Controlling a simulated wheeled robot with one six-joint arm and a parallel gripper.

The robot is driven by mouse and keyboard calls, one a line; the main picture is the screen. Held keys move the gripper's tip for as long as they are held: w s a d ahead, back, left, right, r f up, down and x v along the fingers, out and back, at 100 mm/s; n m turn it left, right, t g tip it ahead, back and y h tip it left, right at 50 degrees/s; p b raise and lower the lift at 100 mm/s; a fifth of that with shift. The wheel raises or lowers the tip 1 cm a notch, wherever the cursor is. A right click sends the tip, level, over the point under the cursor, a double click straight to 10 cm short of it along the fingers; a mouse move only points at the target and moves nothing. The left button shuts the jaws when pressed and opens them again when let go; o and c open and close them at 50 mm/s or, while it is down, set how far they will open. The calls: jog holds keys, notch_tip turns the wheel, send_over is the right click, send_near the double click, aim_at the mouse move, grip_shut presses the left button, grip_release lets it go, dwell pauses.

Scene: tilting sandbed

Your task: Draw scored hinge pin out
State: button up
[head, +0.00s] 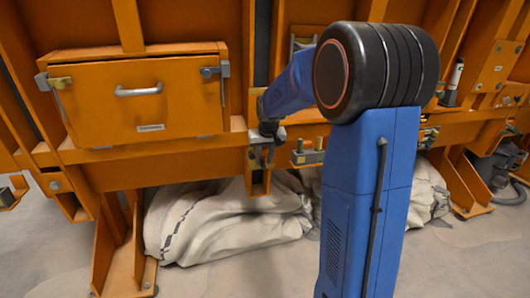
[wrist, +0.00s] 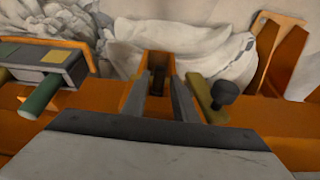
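My gripper (head: 262,152) is at the orange frame in the head view, below the end of my blue arm. In the wrist view its two grey fingers (wrist: 159,90) stand apart, with an orange channel and a dark slot (wrist: 158,72) showing between and beyond them. I see nothing clearly held. I cannot pick out a scored hinge pin with certainty. A grey block (head: 308,157) with small green and yellow-topped pegs is just right of the gripper in the head view. In the wrist view a green cylinder (wrist: 41,98) sticks out from a similar block (wrist: 45,62).
A brass lever with a black knob (wrist: 222,94) lies close beside the fingers. An orange door (head: 145,100) with a handle is at left. White sacks (head: 228,215) lie under the frame. Floor in front is clear.

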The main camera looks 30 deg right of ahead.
aim_at(265, 167)
jog(key=shift+x, duration=1.15)
grip_shut()
jog(key=shift+s, duration=0.1)
jog(key=shift+s+a+f, duration=0.15)
jog(key=shift+s+a, duration=0.05)
jog(key=shift+s, duration=0.45)
jog(key=shift+s+a+f, duration=0.15)
jog(key=shift+s+a, duration=0.05)
jog(key=shift+s, duration=0.45)
jog(key=shift+s, duration=0.1)
jog(key=shift+s+a+f, duration=0.1)
jog(key=shift+s+a, duration=0.1)
jog(key=shift+s, duration=0.5)
jog(key=shift+s+a+f, duration=0.15)
jog(key=shift+s+a, duration=0.05)
jog(key=shift+s, duration=0.45)
jog(key=shift+s, duration=0.1)
